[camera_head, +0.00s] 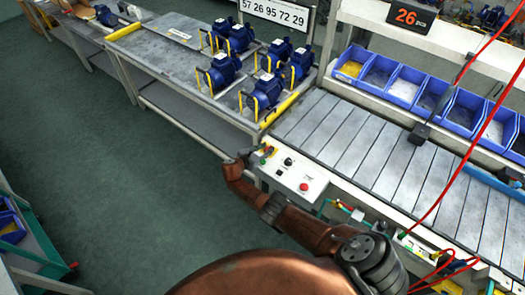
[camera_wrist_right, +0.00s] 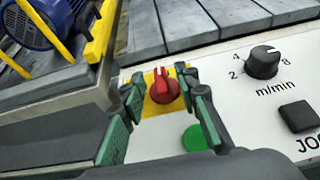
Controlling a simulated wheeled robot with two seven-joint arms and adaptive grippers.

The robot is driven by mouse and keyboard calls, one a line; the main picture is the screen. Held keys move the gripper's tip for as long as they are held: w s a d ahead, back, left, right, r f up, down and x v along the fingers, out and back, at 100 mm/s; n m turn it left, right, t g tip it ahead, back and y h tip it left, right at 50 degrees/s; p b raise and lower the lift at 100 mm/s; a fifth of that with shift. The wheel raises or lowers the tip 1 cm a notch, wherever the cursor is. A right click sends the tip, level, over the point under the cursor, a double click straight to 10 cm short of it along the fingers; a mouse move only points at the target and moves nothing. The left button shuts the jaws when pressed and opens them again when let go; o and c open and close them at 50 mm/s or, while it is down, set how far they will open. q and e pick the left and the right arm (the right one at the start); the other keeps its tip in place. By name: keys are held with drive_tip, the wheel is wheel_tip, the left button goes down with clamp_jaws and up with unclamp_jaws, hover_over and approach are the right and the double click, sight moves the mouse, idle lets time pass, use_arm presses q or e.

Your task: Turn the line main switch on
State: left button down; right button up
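The red main switch (camera_wrist_right: 163,88) is a rotary knob on a yellow plate, on the white control panel (camera_head: 312,181). In the right wrist view its ridge stands close to upright in the picture. My right gripper (camera_head: 254,155) is at the panel's left end, and its green-padded fingers (camera_wrist_right: 163,82) show in the wrist view. They are open, one on each side of the red knob. A gap shows between the fingers and the knob; whether either fingertip touches it I cannot tell. My left gripper is not in view.
A green button (camera_wrist_right: 195,138), a black m/min dial (camera_wrist_right: 263,62) and a black JOG button (camera_wrist_right: 298,117) are near the switch. A red button (camera_head: 304,187) is further right. Blue pumps (camera_head: 222,72) stand on the bench behind; the slatted conveyor (camera_head: 345,135) runs to the right.

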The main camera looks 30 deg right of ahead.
drive_tip(key=v, duration=1.2)
drive_tip(key=shift+d, duration=0.1)
